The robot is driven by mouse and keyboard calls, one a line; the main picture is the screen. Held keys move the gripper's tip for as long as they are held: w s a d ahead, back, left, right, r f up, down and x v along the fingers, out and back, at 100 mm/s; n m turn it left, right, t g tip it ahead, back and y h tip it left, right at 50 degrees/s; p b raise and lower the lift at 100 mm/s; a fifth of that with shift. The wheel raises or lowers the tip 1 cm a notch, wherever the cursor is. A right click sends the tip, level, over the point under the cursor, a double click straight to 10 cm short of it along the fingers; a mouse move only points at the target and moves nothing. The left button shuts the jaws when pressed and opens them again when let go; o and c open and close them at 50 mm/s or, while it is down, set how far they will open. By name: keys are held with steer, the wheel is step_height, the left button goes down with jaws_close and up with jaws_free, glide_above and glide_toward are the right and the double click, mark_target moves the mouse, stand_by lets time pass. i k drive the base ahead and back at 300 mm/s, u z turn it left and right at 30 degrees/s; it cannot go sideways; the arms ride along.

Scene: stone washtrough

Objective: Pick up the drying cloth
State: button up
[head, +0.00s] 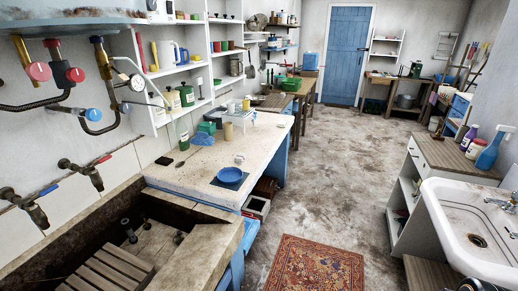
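I cannot tell for certain which thing is the drying cloth. A small light-blue patch that looks like cloth (203,139) lies on the pale worktop (190,176), near a green box (206,128). A dark flat square (245,182) lies nearer on the same worktop, under a blue bowl (230,174). A pinkish item that may be cloth (433,97) hangs at the far right, too small to make out. My gripper is not in view.
The stone trough (205,243) with wooden slats is at the lower left, below taps and pipes. A white sink (470,205) and cabinet (450,155) stand at right. The floor between is open, with a patterned rug (315,264) in front. A blue door (348,55) is at the back.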

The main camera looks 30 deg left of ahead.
mark_target(241, 158)
steer(key=u, duration=0.15)
steer(key=i, duration=1.9)
steer(key=u, duration=1.15)
steer(key=i, duration=1)
steer(key=u, duration=1.4)
steer(key=i, duration=0.45)
steer(key=u, duration=0.35)
